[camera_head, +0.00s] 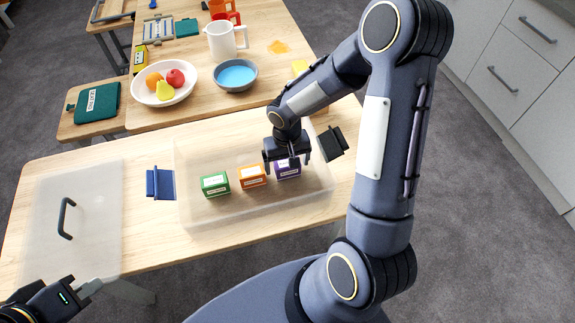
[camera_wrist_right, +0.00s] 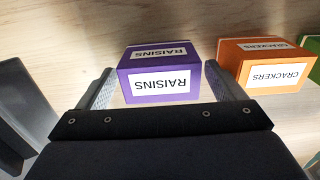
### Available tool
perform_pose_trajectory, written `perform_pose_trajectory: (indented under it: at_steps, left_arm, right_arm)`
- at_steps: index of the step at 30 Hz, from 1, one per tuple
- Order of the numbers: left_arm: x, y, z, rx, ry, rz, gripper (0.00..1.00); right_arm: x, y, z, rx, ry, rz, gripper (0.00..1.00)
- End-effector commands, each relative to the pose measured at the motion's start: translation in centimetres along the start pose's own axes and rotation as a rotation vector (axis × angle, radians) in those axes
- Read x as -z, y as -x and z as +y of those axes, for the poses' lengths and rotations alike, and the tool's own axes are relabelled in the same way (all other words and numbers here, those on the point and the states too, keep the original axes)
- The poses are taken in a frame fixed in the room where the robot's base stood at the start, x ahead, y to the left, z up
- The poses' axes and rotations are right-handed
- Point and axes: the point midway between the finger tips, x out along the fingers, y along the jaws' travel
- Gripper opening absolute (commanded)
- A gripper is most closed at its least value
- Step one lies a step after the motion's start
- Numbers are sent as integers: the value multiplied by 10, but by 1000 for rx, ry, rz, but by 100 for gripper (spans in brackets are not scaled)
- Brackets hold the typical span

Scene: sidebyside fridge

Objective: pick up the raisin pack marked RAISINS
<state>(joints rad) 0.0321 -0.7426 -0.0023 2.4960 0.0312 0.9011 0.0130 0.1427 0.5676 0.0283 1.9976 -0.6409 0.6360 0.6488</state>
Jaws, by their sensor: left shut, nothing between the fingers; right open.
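The purple raisin pack marked RAISINS (camera_wrist_right: 160,72) sits in the clear plastic bin, at the right end of a row of three packs. It also shows in the head view (camera_head: 288,171), partly covered by my right gripper. My right gripper (camera_head: 287,163) is open and points down over the pack. In the right wrist view its fingers (camera_wrist_right: 160,90) stand on either side of the pack's near part, with small gaps. My left gripper (camera_head: 88,288) is shut and empty at the lower left, beside the table's front edge.
An orange CRACKERS pack (camera_head: 252,176) stands close beside the raisin pack, and a green pack (camera_head: 214,184) further left. The clear bin (camera_head: 205,218) has walls around them. A lid with a handle (camera_head: 66,218) lies left. A fruit plate (camera_head: 189,92) and blue bowl (camera_head: 236,88) stand behind.

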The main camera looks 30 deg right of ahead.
Motion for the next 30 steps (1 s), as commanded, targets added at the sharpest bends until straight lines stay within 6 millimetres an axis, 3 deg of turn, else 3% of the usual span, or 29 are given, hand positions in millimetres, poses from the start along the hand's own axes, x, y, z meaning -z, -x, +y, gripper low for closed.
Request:
perform_pose_trajectory:
  at_steps: [3, 10, 21, 30]
  left_arm:
    - [0, 0, 0, 0, 0, 0, 0]
    - [0, 0, 0, 0, 0, 0, 0]
    - [0, 0, 0, 0, 0, 0, 0]
    - [0, 0, 0, 0, 0, 0, 0]
  right_arm:
    - [0, -11, 0, 0, 0, -1, 89]
    - [0, -12, 0, 1, -1, 1, 89]
    - [0, -12, 0, 1, -1, 1, 42]
    - [1, -10, 0, 1, -1, 2, 40]
